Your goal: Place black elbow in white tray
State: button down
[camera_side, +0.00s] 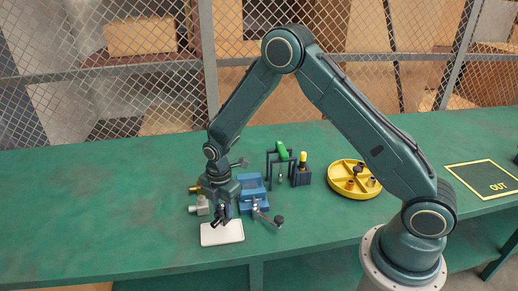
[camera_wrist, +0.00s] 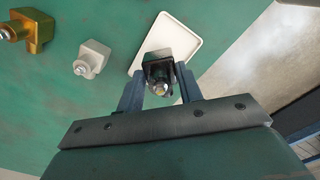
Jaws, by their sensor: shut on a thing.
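My gripper (camera_wrist: 158,90) is shut on the black elbow (camera_wrist: 157,68), a dark fitting with a shiny threaded end, which sits between the two fingers. In the side view my gripper (camera_side: 221,217) is over the left part of the white tray (camera_side: 226,238), with the dark elbow at its fingertips. The white tray is a flat, rounded rectangle near the front of the bench and also shows behind the elbow in the wrist view (camera_wrist: 180,42). The tray's visible surface is empty. I cannot tell whether the elbow touches the tray.
A white elbow (camera_wrist: 92,59) and a brass elbow (camera_wrist: 33,29) stand left of the tray. A blue vise (camera_side: 253,194) with a handle is behind and right of it. A tool rack, a round yellow tray (camera_side: 341,190) and an OUT square (camera_side: 485,180) lie farther right. The left bench is clear.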

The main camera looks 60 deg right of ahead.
aim_at(224, 216)
jog(key=shift+f, duration=2.1)
jog(key=shift+f, duration=0.15)
jog(key=c, duration=0.9)
grip_release()
notch_tip(224, 216, up, 12)
jog(key=shift+f, duration=0.25)
jog(key=shift+r, duration=0.4)
